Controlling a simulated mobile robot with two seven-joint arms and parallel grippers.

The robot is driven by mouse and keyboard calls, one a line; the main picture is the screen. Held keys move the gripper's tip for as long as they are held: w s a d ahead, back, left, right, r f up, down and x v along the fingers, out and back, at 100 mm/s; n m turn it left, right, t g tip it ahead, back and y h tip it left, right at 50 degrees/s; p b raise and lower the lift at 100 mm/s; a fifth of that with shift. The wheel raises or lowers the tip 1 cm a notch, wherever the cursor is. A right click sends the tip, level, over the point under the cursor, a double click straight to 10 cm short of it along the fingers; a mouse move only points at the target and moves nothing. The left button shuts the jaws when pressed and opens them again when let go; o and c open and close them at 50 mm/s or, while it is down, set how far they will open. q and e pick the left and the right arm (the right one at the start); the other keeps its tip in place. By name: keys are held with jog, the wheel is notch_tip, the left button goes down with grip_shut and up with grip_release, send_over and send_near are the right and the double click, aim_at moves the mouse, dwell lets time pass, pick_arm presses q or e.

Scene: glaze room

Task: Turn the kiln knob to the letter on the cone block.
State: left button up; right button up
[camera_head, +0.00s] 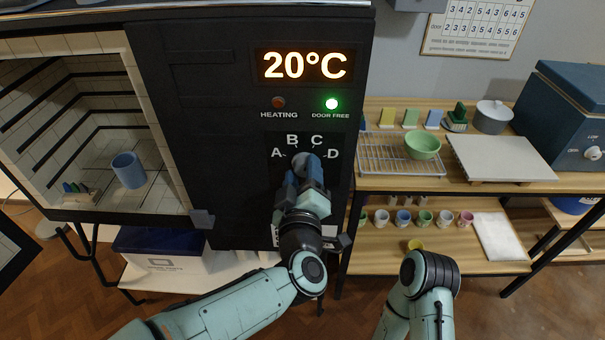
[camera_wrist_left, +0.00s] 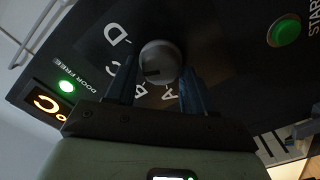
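The kiln knob (camera_head: 306,165) is a grey round knob under the letters A to D on the dark kiln panel. In the left wrist view the knob (camera_wrist_left: 160,62) has a dark mark on its face, on the B side; its exact setting is unclear. My left gripper (camera_head: 303,180) is at the knob, one finger on each side. In the wrist view its fingers (camera_wrist_left: 160,72) straddle the knob; whether they press on it cannot be told. The cone block (camera_head: 75,190), with small coloured cones, sits inside the open kiln; its letter is too small to read. My right gripper is out of view.
A blue cup (camera_head: 128,170) stands in the kiln. The display (camera_head: 303,65) reads 20°C and the green DOOR FREE lamp (camera_head: 332,104) is lit. A green START button (camera_wrist_left: 285,32) is on the panel. A shelf with a wire rack (camera_head: 385,165) and green bowl (camera_head: 423,146) stands right.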

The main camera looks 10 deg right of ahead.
pick_arm(q)
jog(key=shift+o, duration=0.7)
jog(key=v, duration=1.3)
jog(key=shift+s, duration=0.2)
jog(key=shift+a, duration=0.1)
